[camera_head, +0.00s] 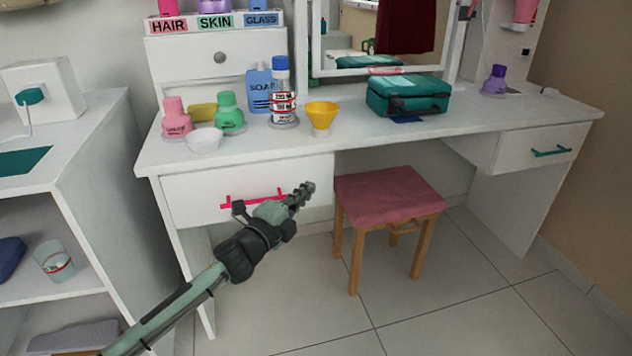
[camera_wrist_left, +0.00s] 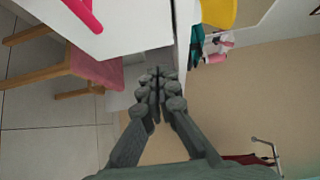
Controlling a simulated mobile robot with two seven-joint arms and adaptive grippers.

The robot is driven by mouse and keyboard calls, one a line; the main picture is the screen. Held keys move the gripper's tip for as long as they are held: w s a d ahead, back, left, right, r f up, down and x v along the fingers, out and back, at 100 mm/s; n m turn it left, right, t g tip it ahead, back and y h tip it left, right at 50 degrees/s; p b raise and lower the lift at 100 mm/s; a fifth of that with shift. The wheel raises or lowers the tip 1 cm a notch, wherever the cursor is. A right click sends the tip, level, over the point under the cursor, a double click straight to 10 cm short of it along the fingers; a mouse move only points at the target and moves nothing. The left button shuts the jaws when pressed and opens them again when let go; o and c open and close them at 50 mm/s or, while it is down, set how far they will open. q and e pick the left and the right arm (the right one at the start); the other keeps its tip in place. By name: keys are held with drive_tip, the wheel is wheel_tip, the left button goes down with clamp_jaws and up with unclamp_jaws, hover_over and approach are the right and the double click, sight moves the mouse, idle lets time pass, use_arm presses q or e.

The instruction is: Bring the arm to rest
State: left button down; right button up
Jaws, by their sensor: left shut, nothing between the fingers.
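My left arm comes in from the lower left in the head view. Its gripper (camera_head: 303,193) is in front of the dressing table's left drawer (camera_head: 200,190), near the right end of the pink handle (camera_head: 228,202). In the left wrist view my left gripper (camera_wrist_left: 158,80) has its fingers together with nothing between them. The pink handle also shows at the top left of that view (camera_wrist_left: 84,14). Whether any part of the gripper touches the drawer front cannot be told. My right gripper is in neither view.
The white dressing table (camera_head: 400,140) holds bottles, a yellow funnel (camera_head: 321,115), a white bowl (camera_head: 204,140) and a teal case (camera_head: 408,94). A pink-topped stool (camera_head: 388,193) stands right of my gripper. A white shelf unit (camera_head: 100,150) is at left. Floor is clear in front.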

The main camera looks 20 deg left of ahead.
use_arm(q)
drive_tip(key=s+a+f+n+g+y+p, duration=0.1)
drive_tip(key=s+a+f+n+g+y, duration=0.25)
drive_tip(key=s+f+n, duration=0.3)
drive_tip(key=s+a+f+n+g+y, duration=0.25)
drive_tip(key=s+a+f+n, duration=0.2)
drive_tip(key=s+f, duration=0.35)
drive_tip(key=s+f+n+g, duration=0.4)
drive_tip(key=s+f, duration=0.2)
drive_tip(key=s, duration=0.5)
drive_tip(key=s+d+f+n+g+p, duration=0.1)
drive_tip(key=s+f+n+g, duration=0.3)
drive_tip(key=s, duration=0.6)
drive_tip(key=shift+s+d+f, duration=0.25)
drive_tip(key=shift+s+f, duration=0.1)
drive_tip(key=shift+f, duration=0.55)
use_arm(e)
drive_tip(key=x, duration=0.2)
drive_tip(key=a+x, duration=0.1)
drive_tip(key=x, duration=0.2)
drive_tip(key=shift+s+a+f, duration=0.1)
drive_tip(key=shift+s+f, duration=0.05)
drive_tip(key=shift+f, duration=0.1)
